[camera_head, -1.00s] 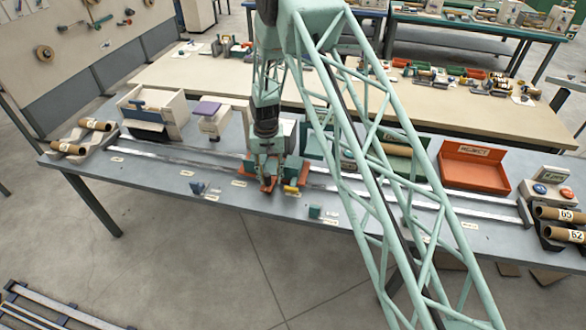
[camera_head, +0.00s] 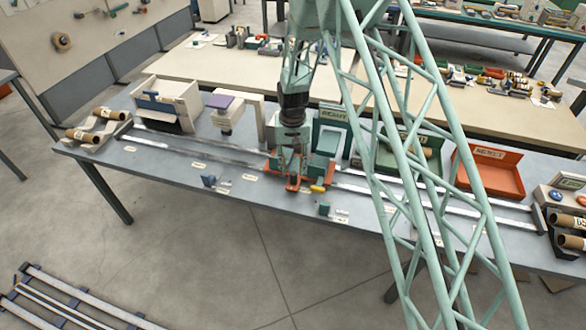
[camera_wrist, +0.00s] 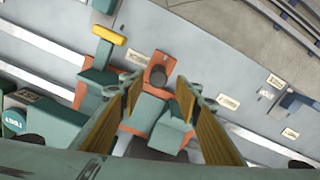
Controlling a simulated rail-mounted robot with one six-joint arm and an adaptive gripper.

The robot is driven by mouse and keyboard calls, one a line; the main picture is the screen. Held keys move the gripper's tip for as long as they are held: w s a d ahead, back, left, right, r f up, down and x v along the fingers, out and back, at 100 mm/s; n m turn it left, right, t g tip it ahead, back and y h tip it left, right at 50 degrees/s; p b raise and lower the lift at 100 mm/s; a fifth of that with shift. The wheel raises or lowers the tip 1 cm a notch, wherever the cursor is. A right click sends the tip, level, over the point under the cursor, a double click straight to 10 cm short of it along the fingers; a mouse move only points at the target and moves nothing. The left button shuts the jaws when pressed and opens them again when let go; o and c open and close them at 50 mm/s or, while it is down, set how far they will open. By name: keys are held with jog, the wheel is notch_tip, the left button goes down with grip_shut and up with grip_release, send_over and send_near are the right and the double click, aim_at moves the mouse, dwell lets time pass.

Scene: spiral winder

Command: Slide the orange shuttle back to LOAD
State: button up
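The orange shuttle (camera_head: 274,168) sits on the long rails in the middle of the grey table, with a green body and a yellow-tipped lever (camera_head: 317,188) at its right side. In the wrist view its orange plate and upright part with a dark round top (camera_wrist: 157,72) show, with the yellow lever (camera_wrist: 109,34) at upper left. My gripper (camera_head: 292,182) is down at the shuttle's front. In the wrist view my gripper's (camera_wrist: 159,88) yellow-padded fingers are apart, one each side of the dark-topped part, with small gaps visible. The LOAD mark is not readable.
Along the rails (camera_head: 190,153) stand small label plates, a blue-grey marker (camera_head: 208,180) and a green block (camera_head: 324,208). Behind are a white bin (camera_head: 168,100), a green tray (camera_head: 405,155) and an orange REJECT tray (camera_head: 488,172). Cardboard tubes lie at both table ends.

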aim_at(293, 173)
jog(key=shift+r, duration=0.1)
dwell(0.3)
notch_tip(293, 173, up, 10)
jog(key=shift+d, duration=0.15)
dwell(0.3)
jog(key=shift+f+p, duration=0.3)
jog(key=shift+f, duration=0.05)
jog(key=shift+f+p, duration=0.9)
jog(key=shift+f, duration=5.8)
jog(key=shift+c, duration=0.7)
grip_shut()
